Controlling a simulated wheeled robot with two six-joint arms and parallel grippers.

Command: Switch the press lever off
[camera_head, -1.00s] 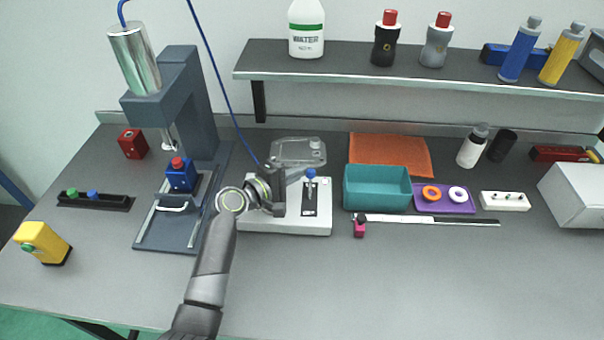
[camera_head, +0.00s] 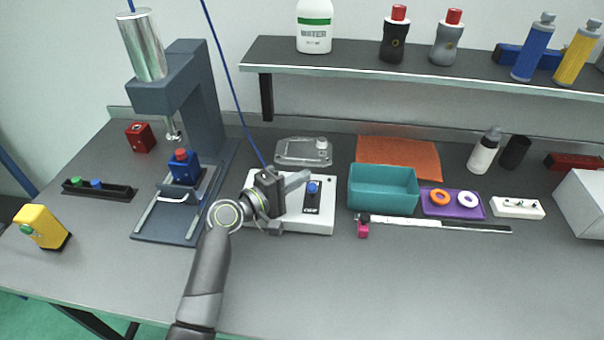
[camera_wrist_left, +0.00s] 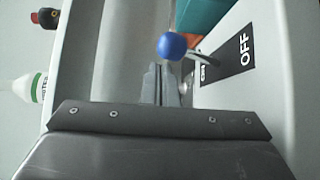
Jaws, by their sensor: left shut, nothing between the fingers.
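The press lever has a blue ball knob (camera_head: 313,187) and stands on a black plate on the white switch box (camera_head: 325,222). In the left wrist view the knob (camera_wrist_left: 171,46) is just beyond my fingertips, with its stem running right towards the plate. The word OFF (camera_wrist_left: 244,45) shows on the plate; the other label is partly covered by the stem. My left gripper (camera_head: 304,177) is shut and empty, beside the knob on its far left; its fingers (camera_wrist_left: 155,78) also show. I cannot tell whether they touch the knob. My right gripper is not in view.
The press (camera_head: 195,110) stands left of the box. A clear cover-like part (camera_head: 300,152) lies behind it. A teal bin (camera_head: 383,205) and a thin bar (camera_head: 440,225) with a pink end lie to the right. The table front right is clear.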

